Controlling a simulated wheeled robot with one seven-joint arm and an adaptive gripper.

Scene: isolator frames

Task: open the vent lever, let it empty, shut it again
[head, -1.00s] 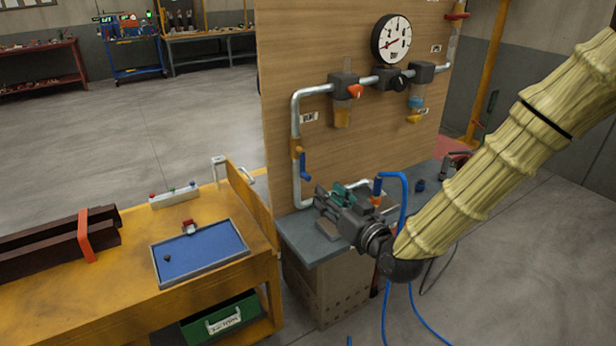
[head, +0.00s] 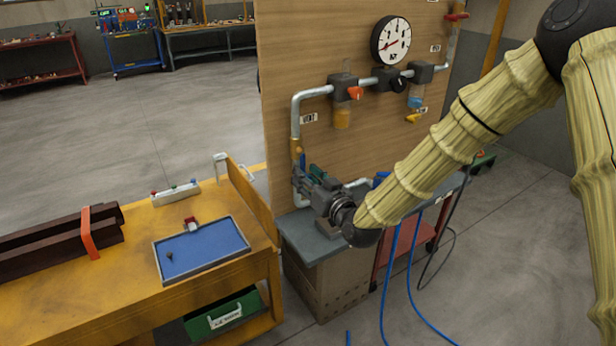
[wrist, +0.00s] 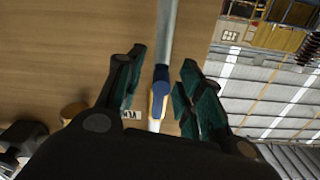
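The valve with a yellow body (head: 297,147) sits on the vertical pipe at the left of the wooden panel. Its blue lever (head: 302,159) is mostly hidden behind my gripper in the head view; it pointed down along the pipe earlier. In the wrist view the blue lever (wrist: 160,78) shows in line with the pipe, between my fingers. My gripper (wrist: 158,88) is open, with green-padded fingers on either side of the lever and a gap to each. In the head view my gripper (head: 311,174) is at the valve. The round gauge (head: 391,40) has a red needle pointing left.
The panel (head: 290,60) also carries an orange lever (head: 355,93), a yellow lever (head: 413,118) and a red handle (head: 457,16). A yellow bench (head: 110,290) with a blue tray (head: 240,254) stands at left. Blue hoses (head: 411,260) hang at right.

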